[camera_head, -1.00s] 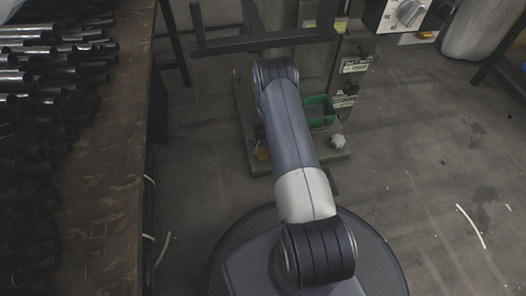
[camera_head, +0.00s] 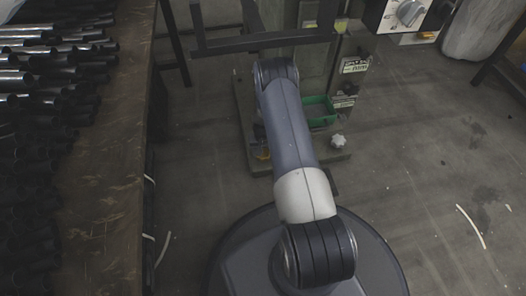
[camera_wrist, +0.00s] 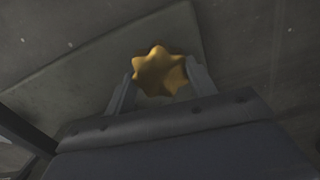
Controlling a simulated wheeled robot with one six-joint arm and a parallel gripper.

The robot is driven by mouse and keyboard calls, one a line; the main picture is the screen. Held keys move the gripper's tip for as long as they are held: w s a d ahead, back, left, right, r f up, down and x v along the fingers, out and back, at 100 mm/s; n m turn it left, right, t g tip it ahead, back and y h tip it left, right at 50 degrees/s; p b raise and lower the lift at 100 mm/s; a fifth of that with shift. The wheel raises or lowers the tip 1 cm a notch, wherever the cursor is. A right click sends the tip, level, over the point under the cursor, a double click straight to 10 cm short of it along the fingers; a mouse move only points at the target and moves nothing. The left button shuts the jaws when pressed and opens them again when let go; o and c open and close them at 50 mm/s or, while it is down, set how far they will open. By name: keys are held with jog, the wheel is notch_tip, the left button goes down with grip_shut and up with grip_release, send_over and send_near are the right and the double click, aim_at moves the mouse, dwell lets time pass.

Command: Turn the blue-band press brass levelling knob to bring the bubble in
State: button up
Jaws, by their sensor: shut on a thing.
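The brass levelling knob (camera_wrist: 158,72) is a lobed, star-shaped yellow knob in the wrist view, at the corner of a grey base plate (camera_wrist: 105,65). My gripper (camera_wrist: 160,84) has one finger on each side of the knob and is shut on it. In the head view a small yellow patch (camera_head: 263,154) shows at the left front of the press base (camera_head: 315,166), beside my arm. My gripper is hidden there behind my arm. I see no blue band and no bubble level in either view.
A pale star-shaped knob (camera_head: 338,141) sits at the base's right front, near a green tray (camera_head: 333,108). A workbench (camera_head: 112,190) with stacked dark tubes (camera_head: 45,110) stands at the left. A box with a dial (camera_head: 408,14) is upper right. The floor at right is mostly clear.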

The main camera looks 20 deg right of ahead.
jog(key=o, duration=1)
notch_tip(320, 180, up, 11)
jog(key=p, duration=0.4)
jog(key=shift+f+p, duration=0.1)
jog(key=shift+p, duration=0.25)
notch_tip(320, 180, down, 11)
jog(key=b, duration=0.4)
jog(key=shift+b, duration=0.35)
